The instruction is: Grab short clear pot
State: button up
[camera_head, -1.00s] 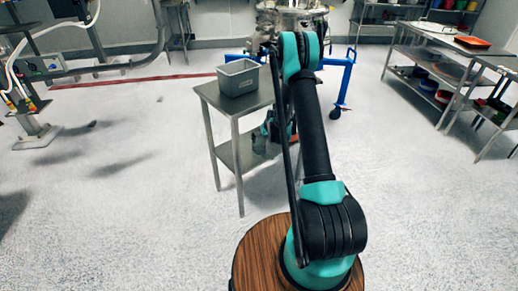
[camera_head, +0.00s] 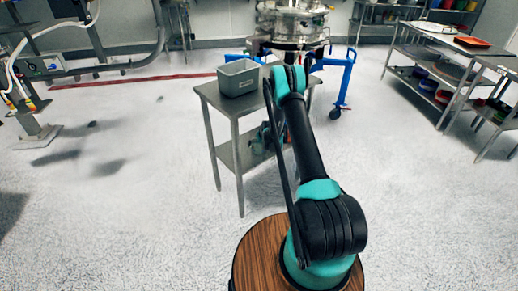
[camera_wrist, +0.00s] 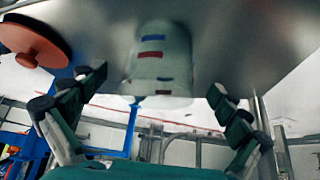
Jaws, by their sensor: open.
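A clear pot (camera_wrist: 160,68) with red and blue marks shows at the upper middle of the wrist view, which seems to be upside down. It appears to stand on a grey metal surface (camera_wrist: 235,35). My gripper (camera_wrist: 158,84) is open, with one finger on each side of the pot in the picture. I cannot tell how deep the pot sits between the fingers, and no contact shows. In the head view my gripper (camera_head: 264,138) is partly visible at the lower shelf of the metal table, behind my arm. The pot cannot be made out there.
The metal table (camera_head: 226,103) has a lower shelf (camera_head: 228,153) and legs near my gripper. A grey bin (camera_head: 238,79) stands on top. An orange-red round object (camera_wrist: 35,42) is at the wrist view's upper left. A blue-framed machine (camera_head: 350,75) stands behind. Floor at left is mostly open.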

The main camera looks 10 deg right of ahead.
jog(key=shift+w+x, duration=0.25)
jog(key=shift+x, duration=1.8)
jog(key=shift+r, duration=0.2)
jog(key=c, duration=1.3)
jog(key=shift+r, duration=0.1)
